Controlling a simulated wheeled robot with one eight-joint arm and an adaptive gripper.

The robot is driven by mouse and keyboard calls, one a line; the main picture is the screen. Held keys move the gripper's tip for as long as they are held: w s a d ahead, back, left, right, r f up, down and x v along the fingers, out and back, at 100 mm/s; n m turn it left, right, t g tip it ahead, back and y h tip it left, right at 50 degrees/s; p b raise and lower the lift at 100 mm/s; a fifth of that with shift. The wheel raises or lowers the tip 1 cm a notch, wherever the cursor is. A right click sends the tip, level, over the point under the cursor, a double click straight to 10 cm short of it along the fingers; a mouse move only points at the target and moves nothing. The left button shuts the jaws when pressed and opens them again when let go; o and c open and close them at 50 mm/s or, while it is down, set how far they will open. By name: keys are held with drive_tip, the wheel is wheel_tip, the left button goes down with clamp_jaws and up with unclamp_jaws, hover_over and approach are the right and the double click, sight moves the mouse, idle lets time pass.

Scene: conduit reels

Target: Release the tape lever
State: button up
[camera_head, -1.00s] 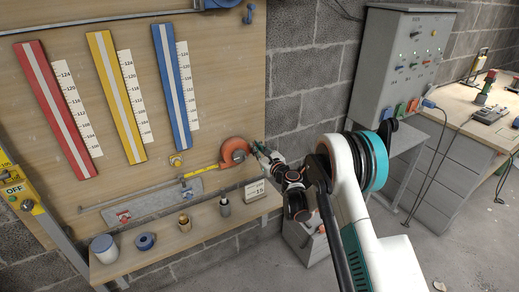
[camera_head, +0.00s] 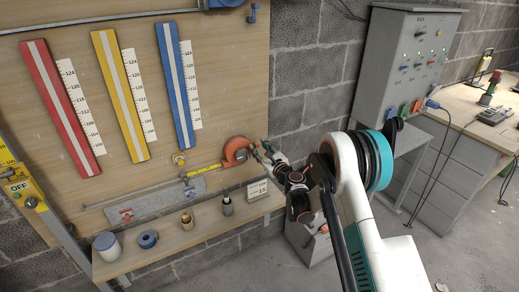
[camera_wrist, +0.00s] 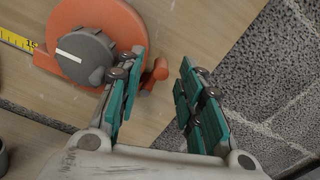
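The orange tape measure (camera_head: 235,151) is mounted on the wooden board, with its yellow tape (camera_head: 207,169) drawn out to the left. In the wrist view its orange body (camera_wrist: 75,22) carries a round grey knob (camera_wrist: 84,55). A small orange lever (camera_wrist: 157,74) sticks out on its right side. My gripper (camera_head: 262,150) is just right of the tape measure. In the wrist view my gripper (camera_wrist: 160,82) is open, with teal pads apart. The lever lies between the fingers in the picture, close to the left one; contact cannot be told.
A shelf (camera_head: 165,255) below holds a white jar (camera_head: 107,246), a blue roll (camera_head: 147,239), small bottles and a sign block (camera_head: 257,190). Red, yellow and blue strips hang above. A grey control cabinet (camera_head: 405,65) stands at right.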

drive_tip(key=v, duration=1.1)
drive_tip(key=shift+s+d, duration=0.1)
drive_tip(key=shift+d, duration=0.05)
drive_tip(key=s+d+r+n+g, duration=0.15)
drive_tip(key=s+r+n, duration=0.25)
drive_tip(key=r+n, duration=0.55)
drive_tip(key=s+d+r+n+g+h, duration=0.3)
drive_tip(key=s+d+r+n, duration=0.15)
drive_tip(key=s+r, duration=0.55)
drive_tip(key=s+d+n+g+h, duration=0.1)
drive_tip(key=s+d+n, duration=0.3)
drive_tip(key=s, duration=0.6)
drive_tip(key=s+d+f+n+g+h, duration=0.1)
drive_tip(key=s+d+n+h, duration=0.2)
drive_tip(key=s+d, duration=0.3)
drive_tip(key=s+d+n+g+h, duration=0.1)
drive_tip(key=s+d+n+h, duration=0.2)
drive_tip(key=s, duration=1)
drive_tip(key=shift+s+d+f+n, duration=0.3)
drive_tip(key=shift+d+f+n, duration=0.1)
drive_tip(key=shift+d+n, duration=0.7)
